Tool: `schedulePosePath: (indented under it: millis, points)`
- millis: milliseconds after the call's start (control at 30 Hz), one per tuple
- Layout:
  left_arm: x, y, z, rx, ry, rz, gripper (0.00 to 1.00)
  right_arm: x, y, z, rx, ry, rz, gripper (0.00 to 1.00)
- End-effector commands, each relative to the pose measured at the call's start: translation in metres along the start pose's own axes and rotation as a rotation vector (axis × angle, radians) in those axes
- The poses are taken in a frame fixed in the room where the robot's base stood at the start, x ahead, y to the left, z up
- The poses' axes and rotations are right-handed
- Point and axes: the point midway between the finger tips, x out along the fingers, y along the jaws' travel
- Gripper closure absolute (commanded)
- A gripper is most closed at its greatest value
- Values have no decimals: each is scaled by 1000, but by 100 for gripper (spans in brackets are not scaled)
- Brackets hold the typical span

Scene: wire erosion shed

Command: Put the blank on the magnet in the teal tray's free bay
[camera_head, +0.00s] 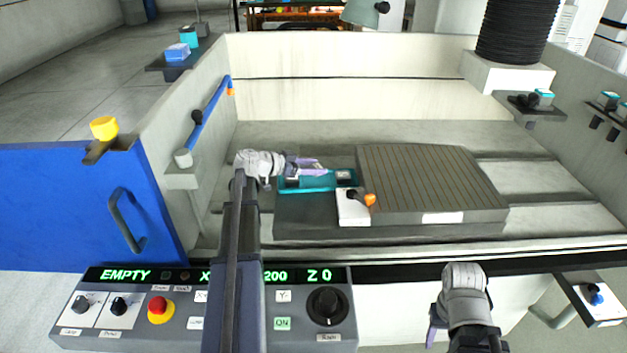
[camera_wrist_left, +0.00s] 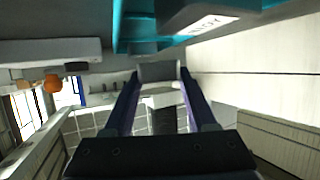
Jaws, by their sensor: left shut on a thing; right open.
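The teal tray (camera_head: 305,189) lies on the dark ledge left of the grooved grey magnet (camera_head: 430,180). Small grey-topped pieces show at its left and right ends. The tray's teal edge crosses the top of the left wrist view (camera_wrist_left: 126,28), with a dark labelled piece (camera_wrist_left: 205,22) beside it. My left gripper (camera_head: 318,168) is over the tray, its purple fingers pointing right. It is shut on a small grey blank (camera_wrist_left: 158,72), seen between the fingertips in the wrist view. The bay beneath is partly hidden by the fingers. My right gripper (camera_head: 434,326) is open, in front of the tank.
A white block (camera_head: 350,208) with an orange knob (camera_head: 370,200) stands between tray and magnet. The tank's walls rise behind and to the sides. A control panel (camera_head: 180,320) spans the front left. The tank floor right of the magnet is clear.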

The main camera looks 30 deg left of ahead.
Motion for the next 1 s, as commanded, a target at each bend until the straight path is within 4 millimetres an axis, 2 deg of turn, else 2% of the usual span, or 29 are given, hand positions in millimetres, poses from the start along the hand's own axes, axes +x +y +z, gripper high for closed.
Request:
schedulePosePath:
  millis: [300, 700, 733, 833, 1000]
  points:
    - [14, 0, 34, 0, 1, 0, 100, 37, -4, -2, 0, 0, 0, 50]
    - [15, 0, 35, 0, 1, 0, 100, 38, -4, -2, 0, 0, 0, 50]
    - [15, 0, 36, 0, 0, 0, 42, 38, -4, -2, 0, 0, 0, 50]
    - [14, 0, 35, 0, 0, 0, 30, 37, -4, -2, 0, 0, 0, 50]
    - [14, 0, 35, 0, 0, 0, 30, 37, -4, -2, 0, 0, 0, 50]
